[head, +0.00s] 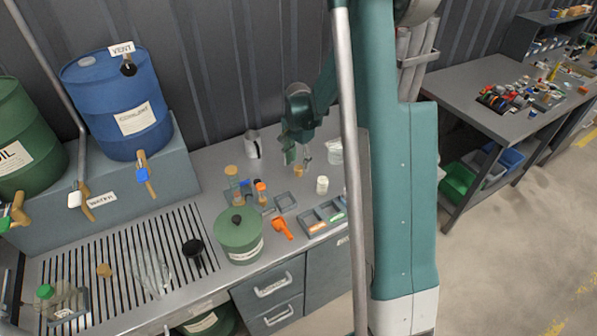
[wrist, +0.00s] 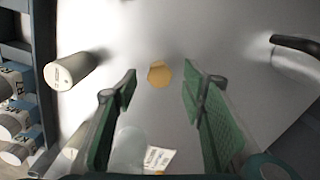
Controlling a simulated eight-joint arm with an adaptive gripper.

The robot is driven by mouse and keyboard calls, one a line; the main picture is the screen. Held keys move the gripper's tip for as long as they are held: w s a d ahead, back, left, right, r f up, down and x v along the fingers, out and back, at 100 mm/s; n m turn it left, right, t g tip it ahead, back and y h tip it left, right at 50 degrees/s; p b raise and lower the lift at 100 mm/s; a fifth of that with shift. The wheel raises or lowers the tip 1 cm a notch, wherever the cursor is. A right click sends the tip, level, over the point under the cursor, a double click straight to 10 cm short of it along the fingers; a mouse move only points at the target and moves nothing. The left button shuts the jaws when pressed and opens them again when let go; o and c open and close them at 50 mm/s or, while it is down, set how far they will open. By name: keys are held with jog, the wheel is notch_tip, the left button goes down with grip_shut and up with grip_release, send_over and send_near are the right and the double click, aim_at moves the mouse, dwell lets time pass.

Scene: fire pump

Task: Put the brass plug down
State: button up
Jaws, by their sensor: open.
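The brass plug (wrist: 159,74) is a small golden piece with an angular outline. In the wrist view it shows against the grey bench top, between and slightly beyond my fingertips, with gaps on both sides. In the head view a small brass-coloured piece (head: 299,170) shows just below my gripper (head: 303,153). My gripper is open, its two green pads (wrist: 160,82) well apart and touching nothing that I can see. The plug appears to rest on the bench (head: 225,153), though its exact contact is too small to tell.
A white bottle (head: 322,185), a clear vessel (head: 335,152) and a pale cylinder (head: 253,144) stand near my gripper. Grey trays (head: 285,201), an orange tool (head: 282,228) and a green can (head: 239,240) are towards the front. Bare bench surrounds the plug.

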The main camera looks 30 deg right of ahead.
aim_at(298, 168)
jog(key=shift+f, duration=1.95)
jog(key=c, duration=1.1)
jog(key=shift+r, duration=0.15)
jog(key=shift+r, duration=4.9)
